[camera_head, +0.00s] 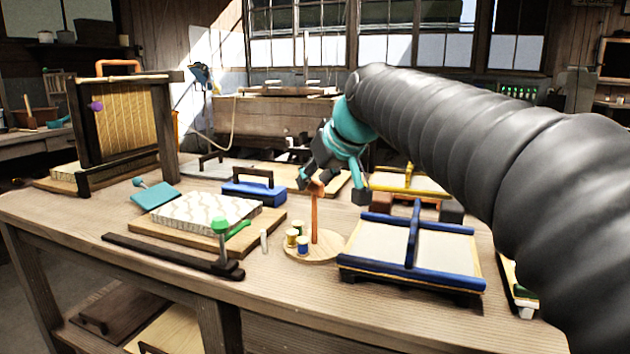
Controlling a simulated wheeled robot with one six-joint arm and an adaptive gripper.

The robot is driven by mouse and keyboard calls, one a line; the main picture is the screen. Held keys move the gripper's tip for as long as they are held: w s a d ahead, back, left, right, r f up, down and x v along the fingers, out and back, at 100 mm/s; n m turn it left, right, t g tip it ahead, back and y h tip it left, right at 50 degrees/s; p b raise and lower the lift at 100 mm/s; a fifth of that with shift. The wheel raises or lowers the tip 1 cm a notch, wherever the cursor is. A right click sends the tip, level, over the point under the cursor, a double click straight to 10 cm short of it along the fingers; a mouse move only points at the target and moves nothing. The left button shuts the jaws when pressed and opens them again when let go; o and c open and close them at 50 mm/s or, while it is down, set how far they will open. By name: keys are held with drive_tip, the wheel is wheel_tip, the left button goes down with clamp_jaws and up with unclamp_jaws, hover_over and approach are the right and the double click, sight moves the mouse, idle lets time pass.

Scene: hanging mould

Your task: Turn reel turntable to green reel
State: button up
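The reel turntable is a round pale wooden disc (325,251) with an upright orange-brown post (315,222) topped by a short crosspiece.
A blue-framed screen (458,243) stands close to the right of the turntable. A wooden frame (124,120) stands at the far left.

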drive_tip(key=shift+w+a+f, duration=0.2)
drive_tip(key=shift+w+f, duration=0.05)
drive_tip(key=shift+f, duration=0.1)
clamp_jaws()
drive_tip(key=shift+n+y, duration=0.3)
drive_tip(key=shift+n, duration=0.1)
drive_tip(key=n+g+y, duration=0.1)
drive_tip(key=n, duration=0.1)
drive_tip(key=n+g+y, duration=0.1)
drive_tip(key=n, duration=0.1)
drive_tip(key=shift+w+n+g+y, duration=0.1)
drive_tip(key=shift+n+g+y, duration=0.2)
drive_tip(key=shift+g, duration=0.1)
drive_tip(key=shift+n+g+y+p, duration=0.7)
drive_tip(key=shift+n+g, duration=1)
drive_tip(key=shift+n, duration=0.6)
